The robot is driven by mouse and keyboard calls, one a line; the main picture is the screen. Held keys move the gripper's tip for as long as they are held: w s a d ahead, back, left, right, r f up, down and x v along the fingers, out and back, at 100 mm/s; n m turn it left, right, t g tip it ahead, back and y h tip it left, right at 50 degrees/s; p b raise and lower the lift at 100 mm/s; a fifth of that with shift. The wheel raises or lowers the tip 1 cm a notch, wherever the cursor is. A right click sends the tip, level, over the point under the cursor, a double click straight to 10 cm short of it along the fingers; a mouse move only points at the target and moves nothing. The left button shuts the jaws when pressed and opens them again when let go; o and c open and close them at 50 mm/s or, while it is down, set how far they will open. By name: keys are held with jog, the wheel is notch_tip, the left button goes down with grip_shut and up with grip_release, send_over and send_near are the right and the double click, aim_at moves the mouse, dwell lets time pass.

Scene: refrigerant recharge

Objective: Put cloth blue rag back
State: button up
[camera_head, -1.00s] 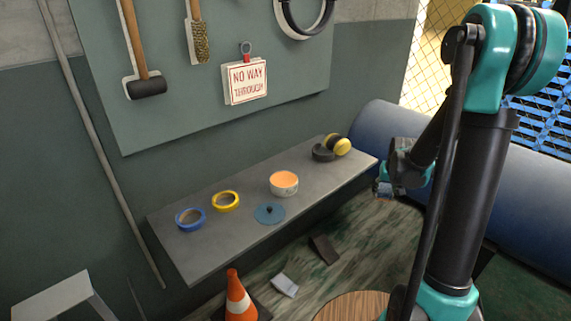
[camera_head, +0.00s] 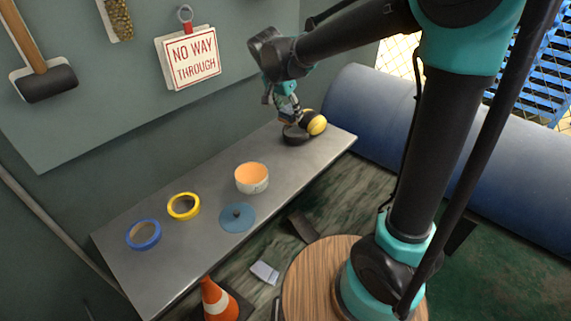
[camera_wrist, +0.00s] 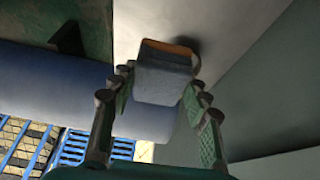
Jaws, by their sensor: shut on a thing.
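My gripper (camera_head: 284,108) is over the far right end of the grey shelf (camera_head: 205,240), close to the black and yellow earmuffs (camera_head: 314,124). Its two fingers stand on either side of a blue-grey, block-shaped thing (camera_wrist: 163,82) with an orange-brown edge, which I take to be the folded blue rag. It is held between the fingertips. In the head view the held thing is small and partly hidden by the gripper. I cannot tell whether it touches the shelf or the earmuffs.
On the shelf are a blue tape roll (camera_head: 144,235), a yellow tape roll (camera_head: 184,207), an orange-topped tin (camera_head: 252,178) and a blue disc (camera_head: 237,217). A traffic cone (camera_head: 217,300) stands in front. A large blue cylinder (camera_head: 400,120) lies beyond. A warning sign (camera_head: 190,60) hangs above.

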aim_at(288, 162)
jog(key=shift+s+a+r, duration=0.45)
jog(key=shift+a+r, duration=0.05)
jog(key=shift+r, duration=0.1)
jog(key=shift+s+a+m, duration=0.15)
jog(key=shift+m, duration=0.15)
notch_tip(288, 162, down, 20)
jog(key=shift+r, duration=0.2)
jog(key=shift+f, duration=0.1)
jog(key=o, duration=1)
